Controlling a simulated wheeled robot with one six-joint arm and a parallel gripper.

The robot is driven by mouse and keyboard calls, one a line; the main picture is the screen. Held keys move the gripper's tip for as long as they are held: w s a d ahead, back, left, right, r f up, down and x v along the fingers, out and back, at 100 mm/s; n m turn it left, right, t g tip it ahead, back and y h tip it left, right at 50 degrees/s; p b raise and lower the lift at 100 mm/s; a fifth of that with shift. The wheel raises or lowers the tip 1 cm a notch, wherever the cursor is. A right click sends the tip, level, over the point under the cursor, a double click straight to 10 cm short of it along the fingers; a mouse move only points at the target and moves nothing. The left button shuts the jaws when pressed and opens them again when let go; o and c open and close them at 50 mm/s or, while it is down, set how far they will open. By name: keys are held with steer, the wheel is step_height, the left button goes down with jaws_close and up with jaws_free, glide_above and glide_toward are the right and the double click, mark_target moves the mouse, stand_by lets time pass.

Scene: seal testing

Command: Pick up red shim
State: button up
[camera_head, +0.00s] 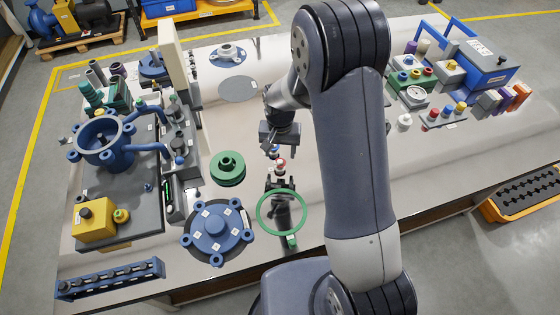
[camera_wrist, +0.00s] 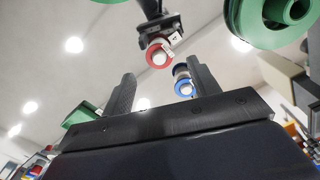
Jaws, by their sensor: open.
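A small red ring-like piece (camera_head: 281,163), which I take for the red shim, sits on the bench near the middle. In the wrist view the red ring (camera_wrist: 159,54) has a pale centre and a small white label beside it, next to a dark holder. My gripper (camera_head: 278,148) is just behind it in the head view, pointing down. In the wrist view my gripper (camera_wrist: 158,80) has its two dark fingers apart with nothing held. A blue-ringed piece (camera_wrist: 184,87) is close to the right finger, nearer than the red one.
A green flange (camera_head: 228,168) stands left of the gripper. A green ring (camera_head: 282,212) and a blue round flange (camera_head: 218,230) are in front. A blue pump rig (camera_head: 100,140) is at left. Small parts and a blue box (camera_head: 488,62) are at right.

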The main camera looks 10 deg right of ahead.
mark_target(280, 161)
step_height(280, 161, down, 3)
steer(key=shift+s+f, duration=0.15)
steer(key=shift+f, duration=0.25)
stand_by(0.6)
steer(key=shift+c, duration=0.5)
steer(key=c, duration=0.9)
steer(key=shift+c, duration=0.2)
